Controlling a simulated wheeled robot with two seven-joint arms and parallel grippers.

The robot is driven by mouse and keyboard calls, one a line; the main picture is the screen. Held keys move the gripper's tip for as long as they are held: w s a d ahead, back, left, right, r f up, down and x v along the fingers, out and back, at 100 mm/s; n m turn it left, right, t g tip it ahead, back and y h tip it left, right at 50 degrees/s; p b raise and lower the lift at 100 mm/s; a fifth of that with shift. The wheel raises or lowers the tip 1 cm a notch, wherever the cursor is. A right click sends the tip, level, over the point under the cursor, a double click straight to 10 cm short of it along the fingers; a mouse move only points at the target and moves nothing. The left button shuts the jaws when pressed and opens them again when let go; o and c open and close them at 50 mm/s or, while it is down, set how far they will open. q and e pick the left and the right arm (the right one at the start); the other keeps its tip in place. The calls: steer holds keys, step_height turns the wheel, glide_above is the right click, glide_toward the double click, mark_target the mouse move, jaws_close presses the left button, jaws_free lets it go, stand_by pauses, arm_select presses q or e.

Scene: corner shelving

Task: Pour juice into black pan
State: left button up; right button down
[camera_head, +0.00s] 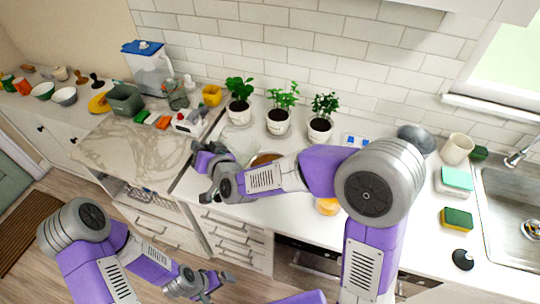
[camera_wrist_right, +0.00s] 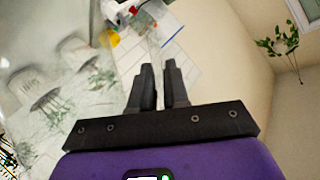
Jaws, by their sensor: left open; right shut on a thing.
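My right gripper (camera_head: 207,163) reaches across the counter to the left, above its front edge. In the right wrist view its fingers (camera_wrist_right: 160,85) are close together on a thin part of a clear thing, which looks like a see-through juice container. That clear thing also shows faintly beyond the gripper in the head view (camera_head: 238,142); its contents and tilt are unclear. A round brown-topped thing (camera_head: 265,158) sits partly behind my right arm; I cannot tell whether it is the pan. No black pan shows clearly. My left gripper (camera_head: 212,286) is open and empty, low before the drawers.
Three potted plants (camera_head: 278,121) stand along the back wall. A sink (camera_head: 510,220), sponges (camera_head: 457,219) and a cream mug (camera_head: 457,149) are at the right. A yellow cup (camera_head: 211,95) and a blue-lidded container (camera_head: 150,70) stand at the left. My right arm hides the middle counter.

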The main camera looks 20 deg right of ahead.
steer(key=shift+s+a+f+n+h+p, duration=0.15)
steer(key=shift+a+f+n+p, duration=0.15)
steer(key=shift+a+f, duration=0.2)
steer(key=shift+s+a+f+n+h+p, duration=0.15)
steer(key=shift+a+f+n, duration=0.2)
steer(key=shift+a, duration=0.25)
steer(key=a+f+n+h+p, duration=0.1)
steer(key=p, duration=0.1)
steer(key=a+f+n+h+p, duration=0.1)
steer(key=a+p, duration=0.1)
steer(key=a+f+n+p, duration=0.1)
steer(key=n+p, duration=0.1)
steer(key=shift+s+a+h+p, duration=0.15)
steer(key=shift+h+p, duration=0.25)
